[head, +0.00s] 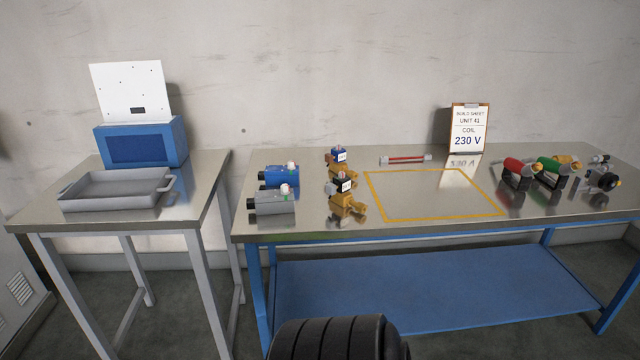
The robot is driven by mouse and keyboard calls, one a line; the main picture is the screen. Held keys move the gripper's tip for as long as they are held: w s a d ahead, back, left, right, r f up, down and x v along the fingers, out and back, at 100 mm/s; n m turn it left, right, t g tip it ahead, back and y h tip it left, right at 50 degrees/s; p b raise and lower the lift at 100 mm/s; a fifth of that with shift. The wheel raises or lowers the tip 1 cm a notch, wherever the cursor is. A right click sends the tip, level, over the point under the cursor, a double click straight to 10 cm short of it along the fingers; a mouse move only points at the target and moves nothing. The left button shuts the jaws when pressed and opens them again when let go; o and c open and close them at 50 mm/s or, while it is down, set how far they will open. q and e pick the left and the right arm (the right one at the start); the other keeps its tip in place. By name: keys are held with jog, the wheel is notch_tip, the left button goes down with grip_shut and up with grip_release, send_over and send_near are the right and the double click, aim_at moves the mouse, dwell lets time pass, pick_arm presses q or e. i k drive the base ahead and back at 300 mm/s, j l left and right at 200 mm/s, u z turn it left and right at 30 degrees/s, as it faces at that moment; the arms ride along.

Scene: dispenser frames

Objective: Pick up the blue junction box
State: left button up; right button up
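A blue junction box (281,177) with a white-and-red fitting on top lies near the left end of the right-hand steel table (350,226), towards its back. A similar grey box (273,203) lies just in front of it. A larger blue machine with a raised white lid (140,143) stands on the left table. Neither of my grippers is in view.
Two brass valves, one with a blue coil (340,156) and one with a black coil (344,184), stand right of the boxes. A yellow outline (430,218) marks clear tabletop. Red (516,165) and green (550,166) parts lie right. A grey tray (115,201) sits left.

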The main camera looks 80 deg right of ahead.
aim_at(273, 175)
jog(key=l+z, duration=0.1)
jog(key=z, duration=2.25)
